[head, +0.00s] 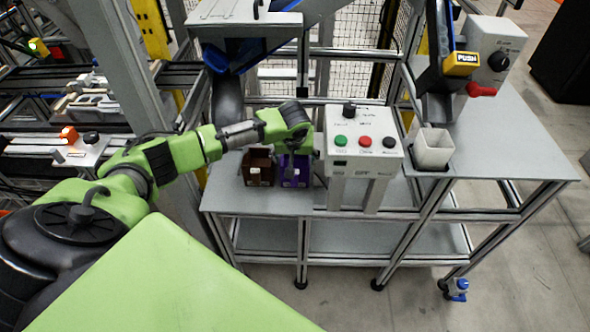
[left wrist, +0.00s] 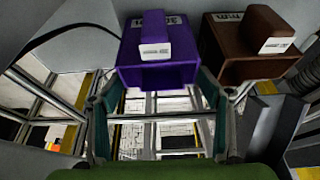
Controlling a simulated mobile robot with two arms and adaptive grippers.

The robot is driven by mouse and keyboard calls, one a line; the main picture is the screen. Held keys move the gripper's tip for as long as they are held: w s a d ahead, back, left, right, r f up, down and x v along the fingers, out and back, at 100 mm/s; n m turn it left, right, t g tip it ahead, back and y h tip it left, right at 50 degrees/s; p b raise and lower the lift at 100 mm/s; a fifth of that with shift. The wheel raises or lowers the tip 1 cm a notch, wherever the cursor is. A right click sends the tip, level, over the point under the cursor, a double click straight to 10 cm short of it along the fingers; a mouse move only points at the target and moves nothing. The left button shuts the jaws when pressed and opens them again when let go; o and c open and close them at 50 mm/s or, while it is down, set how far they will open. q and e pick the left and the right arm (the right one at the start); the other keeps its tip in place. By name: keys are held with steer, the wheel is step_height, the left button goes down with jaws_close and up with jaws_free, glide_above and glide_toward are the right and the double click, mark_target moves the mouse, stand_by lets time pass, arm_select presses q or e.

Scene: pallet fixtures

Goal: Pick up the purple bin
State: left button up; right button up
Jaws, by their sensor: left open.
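The purple bin (head: 294,174) stands on the grey table in the head view, beside a brown bin and left of the button box. It also shows at the top middle of the left wrist view (left wrist: 182,70), with a white label on its front. My left gripper (head: 304,147) is just above the purple bin in the head view and partly hides it. In the left wrist view my left gripper (left wrist: 160,82) is open, its two fingers spread towards either side of the purple bin, with nothing held. I cannot tell whether they touch it. My right gripper is out of view.
The brown bin (head: 257,168) stands close beside the purple one; it is at the top right of the left wrist view (left wrist: 240,68). The button box (head: 362,145) stands close to the right. A white container (head: 433,149) is further right. A metal frame and chute rise behind.

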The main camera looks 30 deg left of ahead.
arm_select(q)
steer(key=c, duration=1.1)
steer(key=shift+c, duration=1.1)
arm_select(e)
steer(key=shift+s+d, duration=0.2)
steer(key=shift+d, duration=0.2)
arm_select(q)
step_height(320, 180, up, 18)
steer(key=b, duration=0.1)
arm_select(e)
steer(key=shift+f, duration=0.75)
